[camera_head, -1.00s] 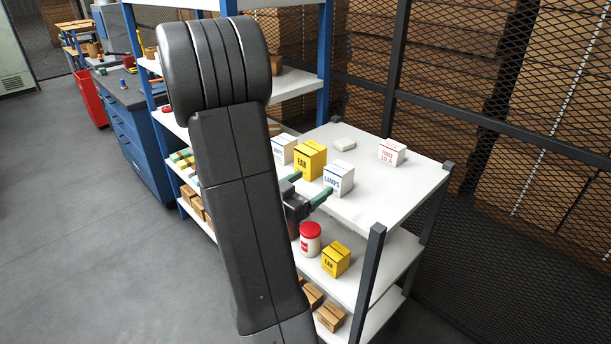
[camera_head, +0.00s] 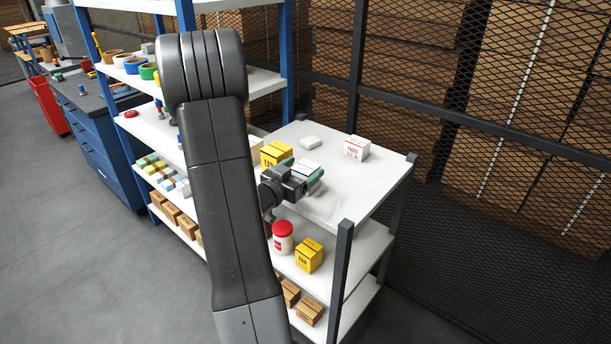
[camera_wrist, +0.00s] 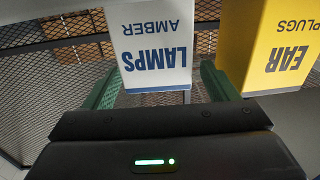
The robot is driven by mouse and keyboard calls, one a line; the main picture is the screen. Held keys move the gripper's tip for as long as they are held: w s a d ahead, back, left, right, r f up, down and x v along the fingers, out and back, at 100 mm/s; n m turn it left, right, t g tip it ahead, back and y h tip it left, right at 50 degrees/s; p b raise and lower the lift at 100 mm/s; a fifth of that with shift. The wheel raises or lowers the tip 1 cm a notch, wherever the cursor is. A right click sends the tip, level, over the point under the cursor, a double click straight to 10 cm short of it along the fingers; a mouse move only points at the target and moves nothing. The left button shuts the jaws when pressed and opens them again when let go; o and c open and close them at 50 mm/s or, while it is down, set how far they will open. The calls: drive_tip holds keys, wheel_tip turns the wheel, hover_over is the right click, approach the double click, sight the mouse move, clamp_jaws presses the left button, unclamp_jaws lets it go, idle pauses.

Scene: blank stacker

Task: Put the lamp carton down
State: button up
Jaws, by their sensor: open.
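The lamp carton (camera_wrist: 152,45) is white with blue "LAMPS AMBER" print, upside down in the wrist view. It stands on the top shelf (camera_head: 372,190) of the grey rack. My gripper (camera_head: 300,175) is open at the carton and hides most of it in the head view. In the wrist view, its green fingers (camera_wrist: 160,85) are on either side of the carton, with a gap visible on the left; contact on the right is unclear.
A yellow ear plugs carton (camera_head: 272,152) stands close by; in the wrist view it (camera_wrist: 272,45) is right behind or beside the right finger. A white fuse carton (camera_head: 356,148) and a small white block (camera_head: 311,142) are farther back. The front right of the shelf is clear.

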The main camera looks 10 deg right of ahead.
sight(312, 162)
drive_tip(key=shift+p+x, duration=0.45)
drive_tip(key=shift+x, duration=1.4)
drive_tip(key=shift+f, duration=0.15)
drive_tip(key=c, duration=1.1)
drive_tip(key=shift+c, duration=0.2)
